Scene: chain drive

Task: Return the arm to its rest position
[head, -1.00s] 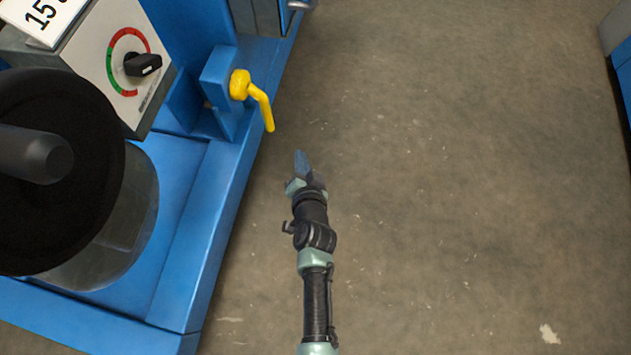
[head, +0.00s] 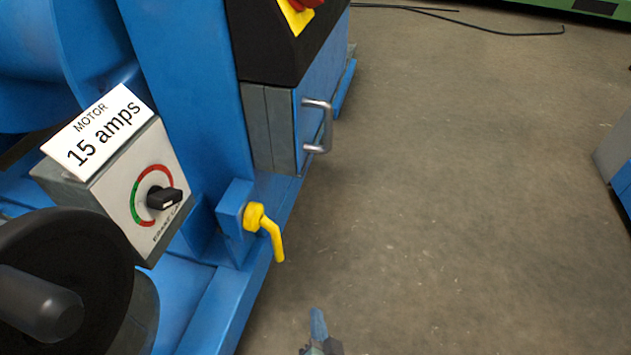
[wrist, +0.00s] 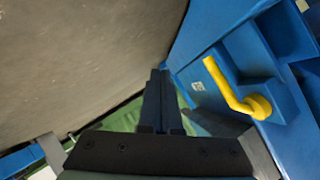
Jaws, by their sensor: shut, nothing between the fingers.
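My gripper (head: 319,330) shows at the bottom edge of the head view, over bare floor and to the right of the blue machine. Only its tip is in that view; the rest of the arm is out of frame. In the wrist view my gripper (wrist: 161,88) has its two fingers together with nothing between them. It is apart from the machine's yellow lever (head: 266,230), which hangs bent downward on a blue bracket. The lever also shows in the wrist view (wrist: 230,88), to the right of the fingers.
The blue machine (head: 190,100) fills the left side, with a motor switch box (head: 150,195), a black round part (head: 70,270) and a metal handle (head: 318,128). Open floor (head: 450,200) lies to the right. Another machine's edge (head: 615,160) is at far right. Cables (head: 480,22) lie at the back.

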